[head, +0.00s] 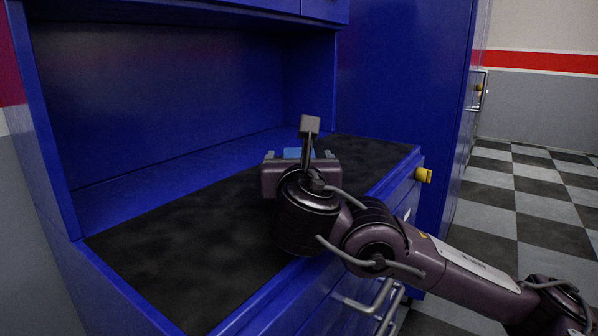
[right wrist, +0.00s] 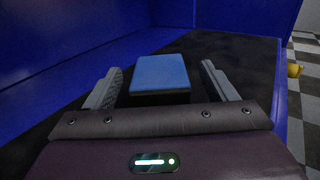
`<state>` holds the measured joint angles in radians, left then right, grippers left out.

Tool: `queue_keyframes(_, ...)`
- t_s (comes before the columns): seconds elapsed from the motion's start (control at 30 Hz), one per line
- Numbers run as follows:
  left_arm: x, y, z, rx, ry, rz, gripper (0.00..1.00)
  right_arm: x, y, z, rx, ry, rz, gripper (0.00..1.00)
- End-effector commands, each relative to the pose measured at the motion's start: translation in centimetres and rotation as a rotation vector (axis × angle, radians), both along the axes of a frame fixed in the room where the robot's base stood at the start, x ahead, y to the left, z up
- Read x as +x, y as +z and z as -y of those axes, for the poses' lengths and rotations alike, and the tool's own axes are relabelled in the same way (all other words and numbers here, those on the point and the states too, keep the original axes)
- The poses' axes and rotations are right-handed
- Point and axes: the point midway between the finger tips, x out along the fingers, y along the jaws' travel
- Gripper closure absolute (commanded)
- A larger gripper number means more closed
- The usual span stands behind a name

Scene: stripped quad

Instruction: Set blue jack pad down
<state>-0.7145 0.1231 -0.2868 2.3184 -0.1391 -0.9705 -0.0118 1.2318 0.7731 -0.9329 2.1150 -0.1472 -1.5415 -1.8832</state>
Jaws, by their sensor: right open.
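The blue jack pad (right wrist: 160,76) is a flat rectangular block with a bright blue top and dark sides. It lies on the black mat of the blue workbench, between the spread fingers of my right gripper (right wrist: 161,88), with a gap on each side. In the head view the pad (head: 292,153) shows only as a small blue patch behind my right gripper (head: 301,155), whose wrist hides the rest. My right gripper is open, low over the bench top. My left gripper is not in view.
The black mat (head: 180,255) is otherwise bare, with free room to the left. A blue back panel (head: 160,100) and an overhead cabinet enclose the bench. A tall blue cabinet (head: 400,90) stands to the right. Drawer handles (head: 375,300) stick out at the front.

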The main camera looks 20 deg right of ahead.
Motion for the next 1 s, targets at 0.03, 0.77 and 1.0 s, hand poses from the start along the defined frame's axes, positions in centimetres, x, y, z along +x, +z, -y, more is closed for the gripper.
queue_keyframes(0.03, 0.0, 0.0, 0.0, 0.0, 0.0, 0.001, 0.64, 0.0, 0.0, 0.0, 0.0, 0.0, 0.0, 0.22)
queue_keyframes(0.77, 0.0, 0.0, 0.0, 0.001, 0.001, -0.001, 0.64, -0.1, 0.1, 0.0, 0.001, 0.001, 0.002, 0.9)
queue_keyframes(1.0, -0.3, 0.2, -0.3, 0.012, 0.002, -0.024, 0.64, -0.1, 1.1, 0.0, 0.001, 0.001, 0.002, 0.9)
